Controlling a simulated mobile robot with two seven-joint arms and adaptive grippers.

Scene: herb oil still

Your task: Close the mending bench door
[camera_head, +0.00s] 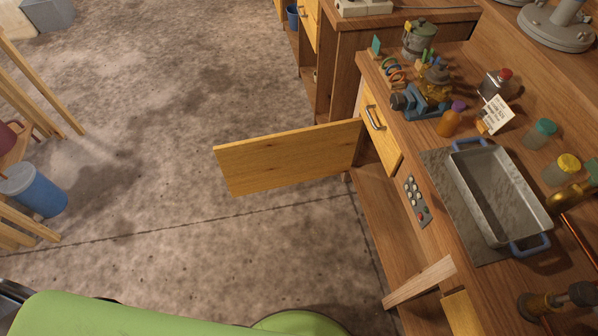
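The bench (438,258) runs down the right side of the head view. Its yellow wooden door (288,158) stands wide open, sticking out to the left over the concrete floor. The door's right edge meets the bench front below a drawer (381,127) with a metal handle. The open shelf space (378,215) under the bench top shows beside the door. No handle is visible on the face of the door that I see. Neither of my grippers is in view.
A metal tray with blue handles (498,197), an orange bottle (450,122), jars and a blue vise (424,101) stand on the bench top. A button panel (417,202) is on the bench front. Floor left of the door is clear.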

